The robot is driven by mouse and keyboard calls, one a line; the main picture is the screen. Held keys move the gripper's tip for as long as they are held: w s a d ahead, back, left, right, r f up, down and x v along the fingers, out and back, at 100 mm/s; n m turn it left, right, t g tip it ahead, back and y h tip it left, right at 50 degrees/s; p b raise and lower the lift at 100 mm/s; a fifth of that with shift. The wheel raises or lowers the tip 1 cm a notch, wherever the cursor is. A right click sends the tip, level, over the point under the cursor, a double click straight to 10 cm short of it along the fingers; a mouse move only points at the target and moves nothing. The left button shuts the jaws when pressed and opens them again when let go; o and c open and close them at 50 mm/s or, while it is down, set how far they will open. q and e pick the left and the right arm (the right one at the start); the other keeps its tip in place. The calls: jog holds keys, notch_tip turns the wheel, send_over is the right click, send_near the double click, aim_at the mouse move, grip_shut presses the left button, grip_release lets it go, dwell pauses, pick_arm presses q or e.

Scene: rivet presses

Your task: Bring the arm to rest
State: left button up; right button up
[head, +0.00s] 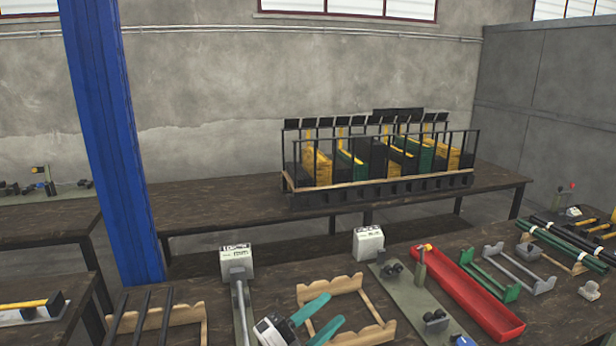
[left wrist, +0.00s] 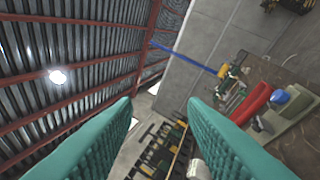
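My left gripper (head: 335,308) is at the bottom middle of the head view, over the front workbench. Its two green fingers are spread apart with nothing between them. In the left wrist view the same gripper (left wrist: 161,101) also shows open and empty, with the roof and wall beyond it. My right gripper is in neither view.
The front workbench holds a wooden rack (head: 365,288) near my left gripper, a press (head: 238,262), a red tray (head: 466,290), a green rack (head: 490,272) and a grey rack (head: 525,268). A blue column (head: 112,140) stands left. A back table (head: 220,208) carries a black rack (head: 400,188).

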pick_arm(q)
jog(key=a+f+n+t+y, duration=0.3)
jog(key=a+n+y, duration=0.4)
jog(key=n, duration=0.1)
jog(key=a+f+n+t+y, duration=0.3)
jog(key=a+n+y, duration=0.3)
jog(key=n+y, duration=0.15)
jog(key=s+a+f+n+g+y, duration=0.3)
jog(key=s+a+f+n+g, duration=0.15)
jog(key=a+f, duration=0.3)
jog(key=s+a+f+n+g, duration=0.1)
jog(key=s+f+g, duration=0.4)
jog(key=s, duration=0.6)
jog(key=s+a+f+n+g, duration=0.1)
jog(key=s+a+f+g, duration=0.1)
jog(key=s+f+g, duration=0.65)
jog(key=s+f+t, duration=0.1)
jog(key=s+f, duration=0.2)
jog(key=f, duration=1.9)
jog(key=s+a+f, duration=0.2)
jog(key=s+f, duration=1.5)
jog(key=shift+a+f+m+g, duration=0.25)
jog(key=shift+f+m+g, duration=0.05)
jog(key=shift+f+g, duration=0.1)
